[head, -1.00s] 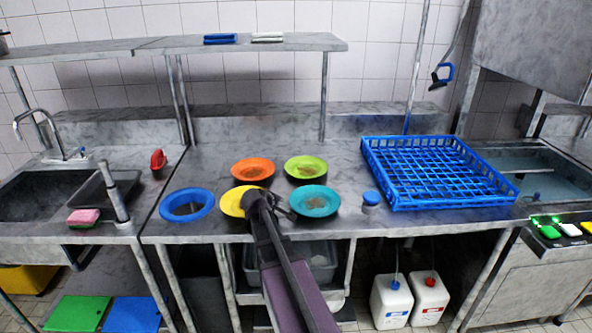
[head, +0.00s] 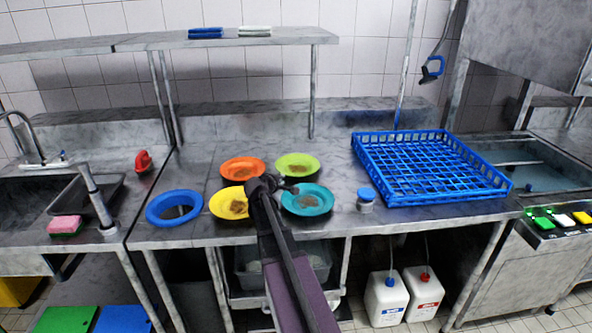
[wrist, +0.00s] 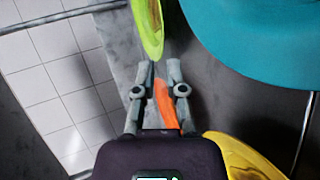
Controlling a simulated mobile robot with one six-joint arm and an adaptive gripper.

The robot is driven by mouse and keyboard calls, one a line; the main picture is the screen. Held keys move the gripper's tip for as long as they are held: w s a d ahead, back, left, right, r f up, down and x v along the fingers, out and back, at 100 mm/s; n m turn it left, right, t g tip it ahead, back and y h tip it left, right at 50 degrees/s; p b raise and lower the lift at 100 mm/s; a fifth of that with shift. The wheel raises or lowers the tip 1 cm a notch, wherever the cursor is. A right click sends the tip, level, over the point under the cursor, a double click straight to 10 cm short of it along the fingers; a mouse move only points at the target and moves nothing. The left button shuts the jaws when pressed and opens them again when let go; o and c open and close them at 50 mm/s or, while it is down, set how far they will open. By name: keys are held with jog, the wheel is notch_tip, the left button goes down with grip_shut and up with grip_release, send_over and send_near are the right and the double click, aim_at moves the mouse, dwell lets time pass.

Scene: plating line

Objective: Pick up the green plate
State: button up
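The green plate (head: 297,158), lime-coloured with brown food residue, lies on the steel counter in the back right of a group of plates. In the wrist view its rim (wrist: 148,24) shows edge-on just beyond the fingertips. My gripper (wrist: 162,64) is open and empty, with a narrow gap between its fingers. In the head view my gripper (head: 286,187) hangs over the middle of the plates, in front of the green plate and apart from it. An orange plate (head: 242,160) also shows between the fingers in the wrist view (wrist: 165,102).
A teal plate (head: 307,190) is close at right of my gripper, a yellow plate (head: 217,203) at left. A blue ring (head: 157,212) lies further left. A blue-topped container (head: 365,201) and blue rack (head: 440,198) stand right. A shelf (head: 220,39) is overhead.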

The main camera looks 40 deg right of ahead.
aim_at(292, 175)
jog(key=b+x, duration=0.2)
jog(key=x, duration=0.5)
jog(key=shift+f, duration=0.1)
jog(key=shift+b+x, duration=1.3)
jog(key=shift+x, duration=1.35)
jog(key=shift+w+a, duration=0.1)
grip_shut()
